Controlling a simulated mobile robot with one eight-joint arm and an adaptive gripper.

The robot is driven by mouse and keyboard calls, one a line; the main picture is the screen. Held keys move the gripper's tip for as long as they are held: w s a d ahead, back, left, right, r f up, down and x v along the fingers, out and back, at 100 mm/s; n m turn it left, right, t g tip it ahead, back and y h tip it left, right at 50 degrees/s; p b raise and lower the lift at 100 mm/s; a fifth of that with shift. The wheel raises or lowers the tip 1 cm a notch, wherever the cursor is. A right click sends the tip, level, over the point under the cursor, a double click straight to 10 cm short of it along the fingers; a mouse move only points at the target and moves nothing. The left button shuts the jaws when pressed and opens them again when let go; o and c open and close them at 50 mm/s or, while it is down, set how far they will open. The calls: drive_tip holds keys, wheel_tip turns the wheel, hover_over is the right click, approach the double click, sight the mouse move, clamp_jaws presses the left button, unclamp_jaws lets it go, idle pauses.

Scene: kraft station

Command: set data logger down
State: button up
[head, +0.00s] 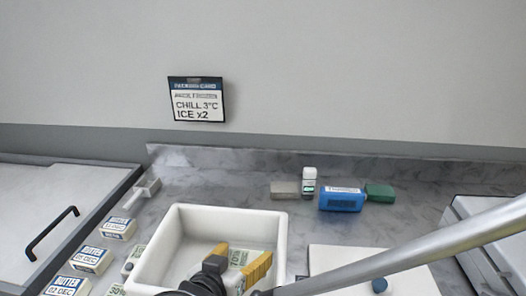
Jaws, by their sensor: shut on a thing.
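My gripper (241,261), with yellow fingers, is over or inside the white open-topped box (190,213) at the bottom middle of the head view. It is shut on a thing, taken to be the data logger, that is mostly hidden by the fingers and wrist. A pale piece with green print (239,258) shows between the fingers. I cannot tell whether it is the held thing or a packet lying in the box. I cannot tell whether the held thing touches the box floor.
Several butter packs (91,260) lie left of the box. A grey block (284,190), a small white bottle (309,182), a blue pack (341,199) and a green block (379,193) stand at the back. A white board (335,258) lies right of the box. A card (197,99) reads "CHILL 3°C ICE x2".

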drive_tip(key=o, duration=1)
drive_tip(key=shift+o, duration=0.2)
drive_tip(key=shift+r+p, duration=0.45)
drive_tip(key=shift+p, duration=0.05)
drive_tip(key=p+v, duration=0.5)
drive_tip(key=v, duration=0.7)
drive_tip(key=shift+r, duration=0.1)
